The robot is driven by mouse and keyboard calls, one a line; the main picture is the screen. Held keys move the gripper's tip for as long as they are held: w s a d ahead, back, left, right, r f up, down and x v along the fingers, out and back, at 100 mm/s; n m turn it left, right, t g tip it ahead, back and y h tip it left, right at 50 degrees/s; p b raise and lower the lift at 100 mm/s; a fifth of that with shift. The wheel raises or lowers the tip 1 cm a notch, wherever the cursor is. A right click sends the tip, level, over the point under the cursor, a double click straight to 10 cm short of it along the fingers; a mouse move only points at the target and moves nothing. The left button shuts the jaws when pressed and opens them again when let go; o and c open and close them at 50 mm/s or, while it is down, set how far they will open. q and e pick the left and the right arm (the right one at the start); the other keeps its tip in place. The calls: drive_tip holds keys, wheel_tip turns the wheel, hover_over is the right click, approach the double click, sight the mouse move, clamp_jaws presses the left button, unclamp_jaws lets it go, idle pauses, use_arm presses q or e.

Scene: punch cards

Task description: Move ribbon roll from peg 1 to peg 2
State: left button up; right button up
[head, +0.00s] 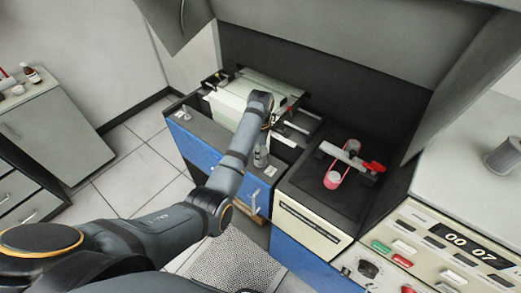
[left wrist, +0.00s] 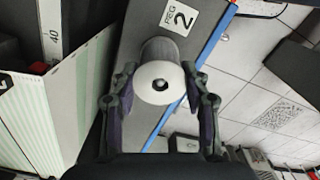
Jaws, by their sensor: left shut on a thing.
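A pale roll (left wrist: 160,83) with a small round hole in its end face sits between the fingers of my left gripper (left wrist: 160,100), which is shut on it. Its grey side runs down toward the dark ledge next to the white PEG 2 label (left wrist: 180,17). In the head view the grey roll (head: 261,157) stands at the near end of the ledge, just below my left gripper (head: 263,140), partly hidden by the arm. I cannot tell whether it sits on the peg. A small light peg (head: 185,115) stands bare at the ledge's far left end. My right gripper is not in view.
A green-striped paper stack (left wrist: 45,110) lies behind the ledge. The ledge has a blue front panel (head: 197,147), with open tiled floor beyond it. To the right are a dark recess with a red ribbon (head: 333,180) and a control panel (head: 440,240).

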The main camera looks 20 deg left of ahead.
use_arm(q)
drive_tip(key=o, duration=1.3)
drive_tip(key=shift+f, duration=0.1)
wheel_tip(320, 180, up, 8)
drive_tip(key=shift+f, duration=0.2)
